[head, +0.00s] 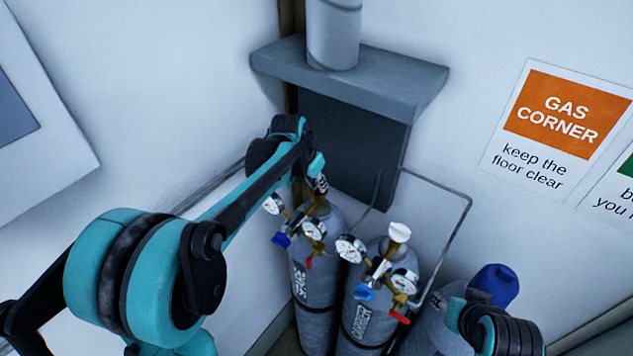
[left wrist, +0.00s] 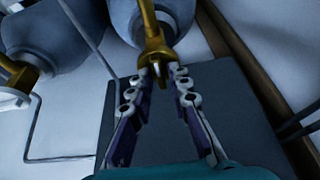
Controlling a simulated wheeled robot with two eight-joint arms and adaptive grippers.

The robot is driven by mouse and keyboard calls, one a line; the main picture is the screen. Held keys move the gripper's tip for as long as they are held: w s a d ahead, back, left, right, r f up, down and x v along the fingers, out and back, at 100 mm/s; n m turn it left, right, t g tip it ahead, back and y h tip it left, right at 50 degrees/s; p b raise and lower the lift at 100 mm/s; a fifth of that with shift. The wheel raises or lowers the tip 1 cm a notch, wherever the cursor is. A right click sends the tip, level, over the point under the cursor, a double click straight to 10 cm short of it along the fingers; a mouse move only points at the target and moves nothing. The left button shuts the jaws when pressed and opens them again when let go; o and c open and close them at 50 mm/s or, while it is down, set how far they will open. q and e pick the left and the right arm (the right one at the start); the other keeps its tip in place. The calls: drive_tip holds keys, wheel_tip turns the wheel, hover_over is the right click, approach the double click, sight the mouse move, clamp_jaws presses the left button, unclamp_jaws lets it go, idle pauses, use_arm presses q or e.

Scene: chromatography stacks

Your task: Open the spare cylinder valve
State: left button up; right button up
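The spare cylinder (head: 318,262) is a grey bottle at the left of the row in the head view. Its brass regulator carries two gauges (head: 313,230) and a blue knob (head: 281,240). My left gripper (head: 317,184) is at the top of this cylinder and hides the valve in the head view. In the left wrist view its fingertips (left wrist: 164,76) come close together on either side of the brass valve (left wrist: 157,48), with the valve end between them. They look shut on it; no separate handwheel shows. My right gripper is not in view.
The carrier cylinder (head: 365,308), with a white handwheel (head: 399,232), stands close on the right. Beyond it is a cylinder with a blue cap (head: 497,281), near my right arm. A grey shelf (head: 345,77) overhangs behind, and thin pipes (head: 440,184) run along the wall.

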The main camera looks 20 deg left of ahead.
use_arm(q)
drive_tip(key=shift+s+r, duration=0.1)
drive_tip(key=shift+s, duration=0.05)
drive_tip(key=shift+c, duration=0.6)
clamp_jaws()
